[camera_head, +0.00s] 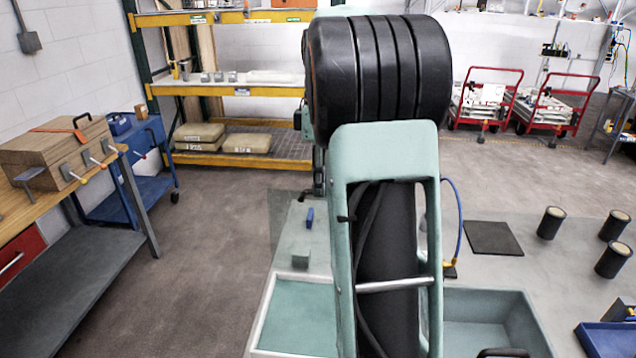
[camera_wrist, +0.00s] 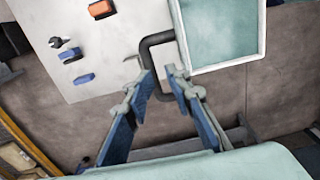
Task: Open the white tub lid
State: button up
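The white-rimmed tub (camera_head: 256,318) with a teal inner face stands at the lower middle of the head view, partly cut off by the frame and my arm. In the wrist view its white rim (camera_wrist: 188,45) shows at the top right. I cannot tell whether the teal face is a lid or the inside. A dark bent handle (camera_wrist: 150,42) runs beside the rim's left side. My gripper (camera_wrist: 162,82) is open, with its two fingertips apart over the lower part of this handle. I cannot tell whether they touch it. My arm hides this area in the head view.
A grey-green bin (camera_head: 515,318), a black mat (camera_head: 494,238) and several dark cylinders (camera_head: 550,223) lie to the right.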

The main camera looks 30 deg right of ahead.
jog(key=shift+o, duration=0.7)
jog(key=shift+s+a+f+g, duration=0.2)
jog(key=shift+s+f, duration=0.1)
jog(key=shift+f, duration=0.25)
jog(key=shift+s+a+f+g, duration=0.2)
jog(key=shift+s+f, duration=0.1)
jog(key=shift+f, duration=0.2)
jog(key=shift+w+d+r, duration=0.1)
jog(key=shift+w+r, duration=0.1)
jog(key=shift+r, duration=0.05)
jog(key=shift+w, duration=0.1)
notch_tip(320, 180, up, 12)
jog(key=shift+w+d, duration=0.2)
jog(key=shift+w, duration=0.1)
